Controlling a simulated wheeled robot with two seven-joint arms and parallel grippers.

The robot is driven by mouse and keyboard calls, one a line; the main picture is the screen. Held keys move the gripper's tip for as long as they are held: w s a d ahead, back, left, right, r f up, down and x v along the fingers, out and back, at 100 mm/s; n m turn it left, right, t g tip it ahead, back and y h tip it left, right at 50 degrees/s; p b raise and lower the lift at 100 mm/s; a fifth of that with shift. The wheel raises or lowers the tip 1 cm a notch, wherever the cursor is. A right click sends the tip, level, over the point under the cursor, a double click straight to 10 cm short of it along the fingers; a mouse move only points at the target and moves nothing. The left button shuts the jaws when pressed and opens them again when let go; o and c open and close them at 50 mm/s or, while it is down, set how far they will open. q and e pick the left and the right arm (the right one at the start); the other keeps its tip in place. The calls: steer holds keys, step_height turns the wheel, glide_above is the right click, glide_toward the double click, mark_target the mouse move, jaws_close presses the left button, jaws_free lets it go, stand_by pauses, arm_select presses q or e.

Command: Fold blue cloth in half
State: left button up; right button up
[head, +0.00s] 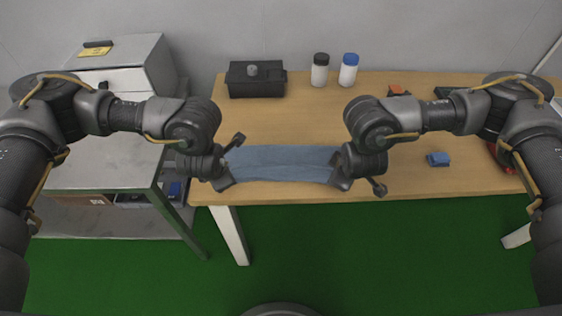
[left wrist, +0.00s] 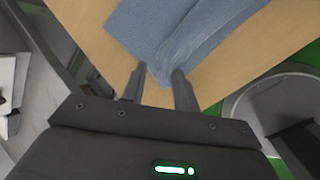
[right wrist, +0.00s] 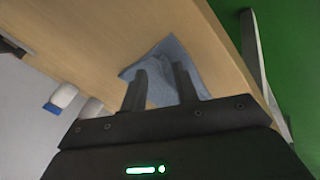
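The blue cloth (head: 282,163) lies near the front edge of the wooden table, with a crease running along it. My left gripper (head: 231,162) is at its left end. In the left wrist view, the fingers (left wrist: 158,80) are apart, with a corner of the cloth (left wrist: 170,35) between their tips. My right gripper (head: 358,184) is at the right end. In the right wrist view, its fingers (right wrist: 162,80) are also apart, with cloth (right wrist: 168,58) between and beyond them. The grippers hide both ends of the cloth in the head view.
On the table (head: 290,123) stand a black box (head: 256,82), a white bottle with a black cap (head: 320,72) and one with a blue cap (head: 348,72). A small blue block (head: 438,159) lies to the right. A metal side table (head: 105,165) stands at left.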

arm_select(q)
steer(key=shift+o, duration=0.6)
steer(key=shift+s, duration=0.15)
arm_select(e)
steer(key=shift+o, duration=0.6)
steer(key=shift+s, duration=0.1)
arm_select(q)
steer(key=r, duration=0.2)
steer(key=shift+s+r, duration=0.35)
arm_select(e)
steer(key=r, duration=0.2)
steer(key=shift+s+a+r, duration=0.1)
steer(key=shift+s+r, duration=0.25)
arm_select(q)
steer(key=s+v, duration=0.1)
steer(key=v, duration=0.7)
steer(key=shift+s+f, duration=0.15)
steer(key=shift+f, duration=0.25)
arm_select(e)
steer(key=s+v, duration=0.1)
steer(key=v, duration=0.7)
steer(key=shift+s+f, duration=0.15)
steer(key=shift+f, duration=0.25)
arm_select(q)
steer(key=shift+c, duration=0.4)
arm_select(e)
steer(key=shift+c, duration=0.4)
